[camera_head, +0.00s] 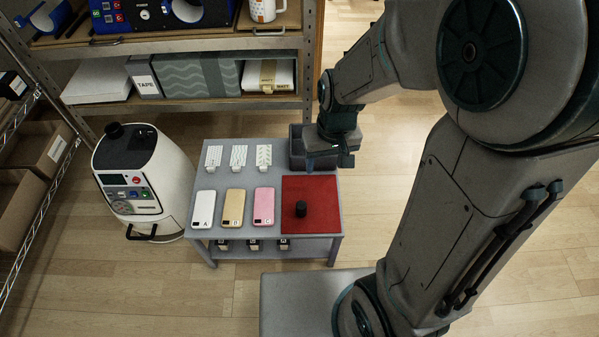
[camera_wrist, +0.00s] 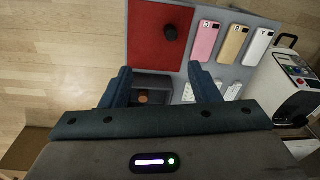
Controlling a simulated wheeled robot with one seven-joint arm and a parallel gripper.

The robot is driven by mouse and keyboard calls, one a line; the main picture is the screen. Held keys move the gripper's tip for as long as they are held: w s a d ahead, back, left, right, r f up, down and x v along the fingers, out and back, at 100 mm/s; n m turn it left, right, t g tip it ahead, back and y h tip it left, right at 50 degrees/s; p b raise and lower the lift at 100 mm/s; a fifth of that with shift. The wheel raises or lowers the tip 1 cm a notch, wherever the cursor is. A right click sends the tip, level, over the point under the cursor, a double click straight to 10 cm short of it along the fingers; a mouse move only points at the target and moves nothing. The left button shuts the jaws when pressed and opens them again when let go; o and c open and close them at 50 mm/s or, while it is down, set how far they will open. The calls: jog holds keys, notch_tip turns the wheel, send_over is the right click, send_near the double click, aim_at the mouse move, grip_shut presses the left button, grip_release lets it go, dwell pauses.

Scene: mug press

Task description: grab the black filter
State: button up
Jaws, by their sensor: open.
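The black filter (camera_head: 301,209) is a small dark cylinder standing on the red mat (camera_head: 325,190) at the right of the grey table. In the wrist view the filter (camera_wrist: 170,33) is on the red mat (camera_wrist: 150,50), beyond my fingertips. My gripper (camera_head: 331,160) hangs above the table's back right corner, apart from the filter. In the wrist view my gripper (camera_wrist: 159,70) has its two fingers spread with nothing held between them. The filter is in clear sight in both views.
A dark open bin (camera_head: 297,148) stands at the table's back right, below my gripper; a brownish round thing (camera_wrist: 143,99) shows inside. White, tan and pink phones (camera_head: 233,208) lie left of the mat, with white patterned pieces (camera_head: 238,158) behind. A white machine (camera_head: 145,180) stands left.

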jog(key=w+a+f+n+b, duration=0.1)
jog(key=a+f+b, duration=0.15)
jog(key=f, duration=0.35)
jog(key=w+a+f+b, duration=0.1)
jog(key=w+a+f, duration=0.15)
jog(key=f, duration=0.45)
jog(key=b, duration=0.3)
send_over(301, 205)
jog(key=s, duration=0.1)
jog(key=shift+h, duration=0.3)
notch_tip(301, 205, down, 8)
jog(key=shift+f, duration=0.1)
jog(key=shift+w+f+b, duration=0.15)
jog(key=shift+f+b, duration=0.4)
jog(key=shift+f, duration=0.45)
jog(key=shift+w+f+b, duration=0.2)
jog(key=shift+f+b, duration=0.4)
jog(key=shift+f, duration=0.4)
jog(key=shift+w+f+b, duration=0.15)
jog(key=shift+f+b, duration=0.4)
jog(key=shift+f, duration=0.45)
jog(key=shift+r, duration=0.1)
jog(key=c, duration=1.1)
